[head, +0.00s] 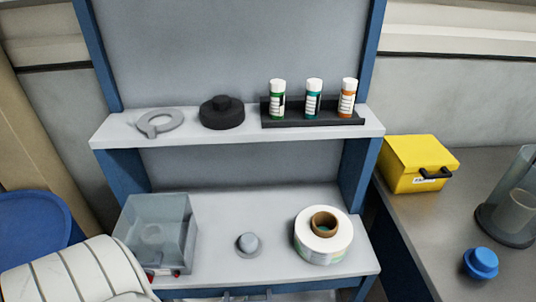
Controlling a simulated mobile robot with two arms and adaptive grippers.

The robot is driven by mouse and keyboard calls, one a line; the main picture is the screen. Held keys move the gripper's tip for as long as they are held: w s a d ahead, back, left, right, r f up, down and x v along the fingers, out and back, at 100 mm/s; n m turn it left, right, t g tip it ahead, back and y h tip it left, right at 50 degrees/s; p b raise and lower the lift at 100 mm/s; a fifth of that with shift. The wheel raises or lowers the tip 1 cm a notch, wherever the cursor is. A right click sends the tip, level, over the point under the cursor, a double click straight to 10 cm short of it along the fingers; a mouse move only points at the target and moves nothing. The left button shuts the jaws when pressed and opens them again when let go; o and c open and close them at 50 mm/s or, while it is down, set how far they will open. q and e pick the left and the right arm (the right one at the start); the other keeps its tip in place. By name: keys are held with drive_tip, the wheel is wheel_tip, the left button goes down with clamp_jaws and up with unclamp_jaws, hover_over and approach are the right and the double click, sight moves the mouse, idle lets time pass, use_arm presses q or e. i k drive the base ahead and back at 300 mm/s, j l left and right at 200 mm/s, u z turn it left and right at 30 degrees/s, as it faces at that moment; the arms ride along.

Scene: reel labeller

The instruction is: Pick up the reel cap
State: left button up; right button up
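No part clearly identifies itself as the reel cap. A black round disc with a raised knob (222,112) sits on the upper shelf, left of the bottle rack. A blue round knobbed piece (481,263) lies on the right-hand table near its front. A small grey knobbed piece (248,244) is on the lower shelf, left of the label reel. The label reel (323,236) is white with a brown core and lies flat at the lower shelf's right. Neither of my grippers shows in the head view.
A grey ring with a handle (158,122) and a black rack (315,116) of three bottles share the upper shelf. A clear box (157,235) stands lower left. A yellow case (418,163) and a clear cylinder (512,205) stand on the right table.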

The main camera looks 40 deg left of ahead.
sight(221, 112)
drive_tip(key=u, duration=1.6)
